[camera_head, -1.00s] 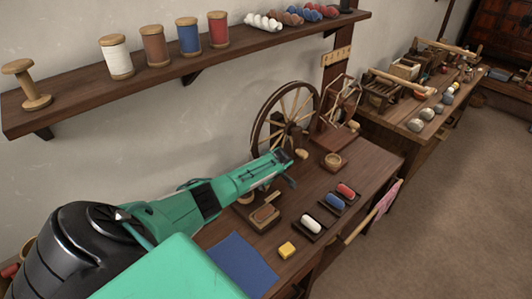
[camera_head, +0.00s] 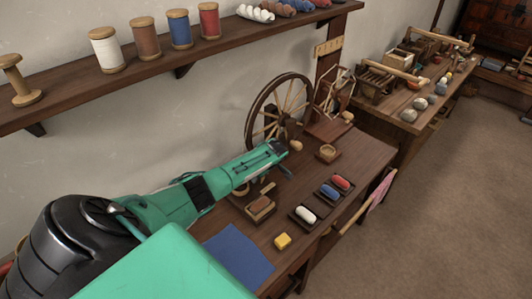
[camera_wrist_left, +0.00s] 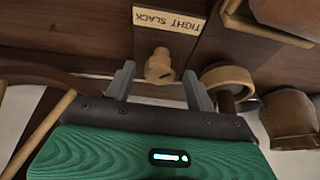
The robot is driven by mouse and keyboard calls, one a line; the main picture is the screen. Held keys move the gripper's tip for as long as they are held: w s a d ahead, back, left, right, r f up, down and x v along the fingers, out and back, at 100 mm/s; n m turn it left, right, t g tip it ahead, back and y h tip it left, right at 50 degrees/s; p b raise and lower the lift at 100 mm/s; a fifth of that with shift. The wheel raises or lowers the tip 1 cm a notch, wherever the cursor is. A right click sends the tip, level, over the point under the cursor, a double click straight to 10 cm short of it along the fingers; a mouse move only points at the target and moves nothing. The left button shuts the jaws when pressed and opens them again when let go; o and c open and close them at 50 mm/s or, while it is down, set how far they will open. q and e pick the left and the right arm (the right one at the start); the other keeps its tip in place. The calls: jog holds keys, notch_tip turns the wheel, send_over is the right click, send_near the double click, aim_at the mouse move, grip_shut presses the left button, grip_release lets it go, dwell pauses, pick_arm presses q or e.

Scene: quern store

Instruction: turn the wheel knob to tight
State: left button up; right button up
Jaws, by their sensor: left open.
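The spinning wheel (camera_head: 262,118) stands at the back of the bench, with dark rim and pale spokes. A small pale wooden knob (camera_wrist_left: 160,66) shows in the left wrist view, with a dark mark on it. It sits beside a plate (camera_wrist_left: 168,22) lettered TIGHT and SLACK, seen upside down. My left gripper (camera_wrist_left: 158,88) is open, with one finger on each side of the knob and gaps visible. In the head view my left gripper (camera_head: 281,157) is at the wheel's foot, beside a pale knob (camera_head: 296,146); its fingers are mostly hidden there. My right gripper is not in view.
Near the arm are a wooden box (camera_head: 260,208), a yellow block (camera_head: 283,241), a blue cloth (camera_head: 237,258) and a small bowl (camera_head: 328,153). Trays with white, blue and red rolls lie to the right. A spool shelf (camera_head: 120,82) is above.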

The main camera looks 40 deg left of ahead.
pick_arm(q)
jog(key=v, duration=1.3)
jog(key=shift+s+f, duration=0.1)
